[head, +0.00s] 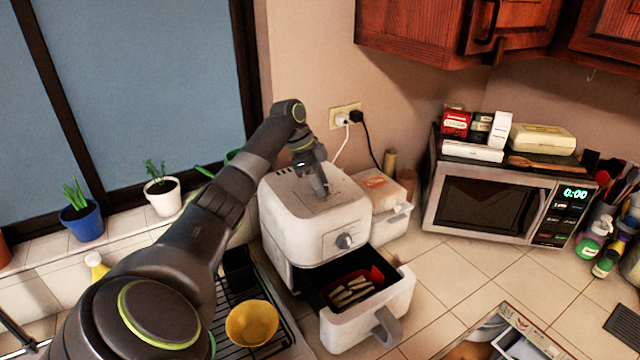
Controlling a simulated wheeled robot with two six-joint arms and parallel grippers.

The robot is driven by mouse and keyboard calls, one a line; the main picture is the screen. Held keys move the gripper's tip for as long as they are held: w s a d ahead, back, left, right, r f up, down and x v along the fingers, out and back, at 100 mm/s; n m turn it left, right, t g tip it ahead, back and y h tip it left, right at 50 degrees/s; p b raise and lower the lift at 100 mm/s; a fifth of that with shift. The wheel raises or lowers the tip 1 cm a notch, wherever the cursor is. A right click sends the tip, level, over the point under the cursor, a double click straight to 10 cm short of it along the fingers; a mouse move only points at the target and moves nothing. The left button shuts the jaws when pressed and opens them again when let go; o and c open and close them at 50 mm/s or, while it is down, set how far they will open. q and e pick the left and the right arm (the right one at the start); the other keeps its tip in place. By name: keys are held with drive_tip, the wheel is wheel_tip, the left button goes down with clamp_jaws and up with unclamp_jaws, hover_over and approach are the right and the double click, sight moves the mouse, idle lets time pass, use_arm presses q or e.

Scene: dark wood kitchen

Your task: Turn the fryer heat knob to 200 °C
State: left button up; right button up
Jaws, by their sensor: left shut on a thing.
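The white fryer (283,207) stands on the counter in the middle of the head view. My left gripper (324,190) reaches down onto its top face. It is shut on a small part there, seemingly the heat knob, which the fingers hide. Marks on the top around the fingertips are too small to read. A grey dial (345,241) sits on the fryer's front, apart from the gripper. My right gripper is not in view.
The fryer's drawer (398,303) is pulled out, with pale sticks of food inside. A yellow bowl (252,323) sits on a dark rack at left. Tiles between drawer and microwave are clear.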

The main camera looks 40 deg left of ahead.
use_arm(q)
drive_tip(key=m+g+b, duration=0.1)
drive_tip(key=m, duration=0.1)
drive_tip(key=m+g+b, duration=0.1)
drive_tip(key=m, duration=0.2)
drive_tip(key=shift+w+m+h, duration=0.2)
drive_tip(key=shift+m+h, duration=0.1)
drive_tip(key=shift+h, duration=0.1)
drive_tip(key=shift+r+m+g+b, duration=0.1)
drive_tip(key=shift+m+g+b, duration=0.75)
drive_tip(key=shift+m, duration=1.35)
drive_tip(key=o, duration=1)
drive_tip(key=shift+c, duration=0.2)
